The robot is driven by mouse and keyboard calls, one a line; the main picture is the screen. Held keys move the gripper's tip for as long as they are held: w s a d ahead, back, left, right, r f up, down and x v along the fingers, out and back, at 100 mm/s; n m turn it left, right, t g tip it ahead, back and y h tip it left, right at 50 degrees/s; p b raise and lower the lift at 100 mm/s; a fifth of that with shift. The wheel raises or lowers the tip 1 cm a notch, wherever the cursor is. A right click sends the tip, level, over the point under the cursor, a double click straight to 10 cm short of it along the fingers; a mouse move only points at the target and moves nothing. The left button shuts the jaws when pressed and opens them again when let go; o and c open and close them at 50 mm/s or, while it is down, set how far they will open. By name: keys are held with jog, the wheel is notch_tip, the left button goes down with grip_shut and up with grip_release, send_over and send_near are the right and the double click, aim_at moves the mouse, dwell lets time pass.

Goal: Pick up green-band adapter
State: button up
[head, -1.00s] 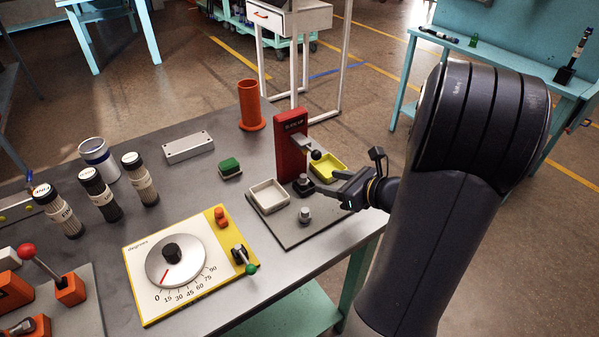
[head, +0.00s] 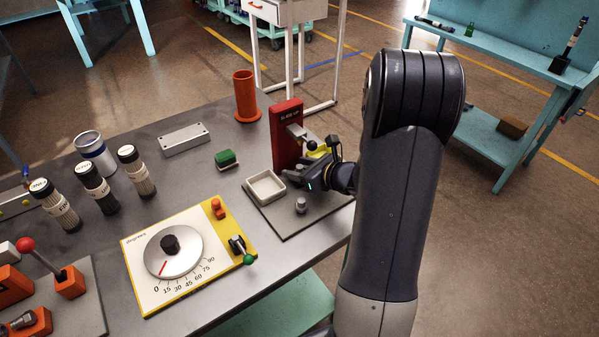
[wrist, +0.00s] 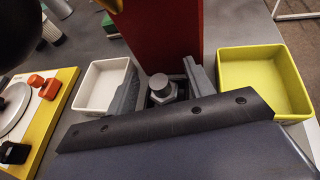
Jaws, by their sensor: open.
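I cannot make out a green band on any adapter. A small green item (head: 469,31) stands on the far right bench, too small to identify. My gripper (head: 296,171) is open at the red press (head: 286,135). In the wrist view a grey hex metal fitting (wrist: 162,88) stands between the two open fingers (wrist: 162,92), apart from them, and shows no green. Another grey metal fitting (head: 301,205) stands on the dark plate in front of my gripper.
A white tray (head: 249,190) and a yellow tray (wrist: 224,87) flank the fitting. A green-topped block (head: 226,157), an orange cup (head: 244,88), a grey bar (head: 184,140) and a yellow-edged dial panel (head: 130,262) lie on the grey table. Bare tabletop shows between them.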

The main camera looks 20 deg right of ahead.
jog(key=shift+c, duration=0.4)
grip_shut()
jog(key=shift+r, duration=0.1)
